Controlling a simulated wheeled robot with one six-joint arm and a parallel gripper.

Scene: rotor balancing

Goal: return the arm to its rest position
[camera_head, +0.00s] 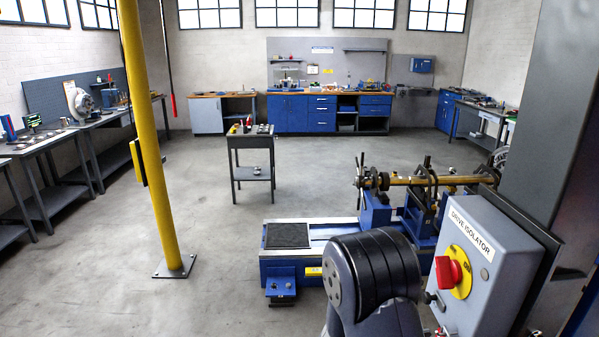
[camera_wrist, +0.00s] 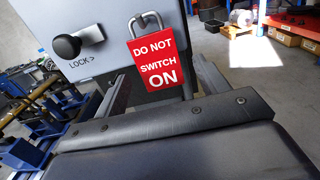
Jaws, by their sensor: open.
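My gripper (camera_wrist: 160,70) shows in the wrist view, its two grey fingers apart. Between and beyond them is a red padlock-like tag (camera_wrist: 155,62) reading "DO NOT SWITCH ON", hanging by a metal shackle at the grey isolator box (camera_wrist: 108,22). I cannot tell its exact distance from the fingers. A black knob (camera_wrist: 66,46) beside "LOCK >" is on the same box. In the head view, the drive isolator (camera_head: 483,262) stands at the right with a red switch handle (camera_head: 447,272) on a yellow plate. My dark arm (camera_head: 372,275) is beside it; the gripper is hidden there.
A blue balancing machine (camera_head: 290,268) with a brass-coloured rotor shaft (camera_head: 425,181) lies behind my arm. A yellow post (camera_head: 150,150) stands at left, a small cart (camera_head: 252,160) at centre. Open floor (camera_head: 220,230) lies between. Benches line the walls.

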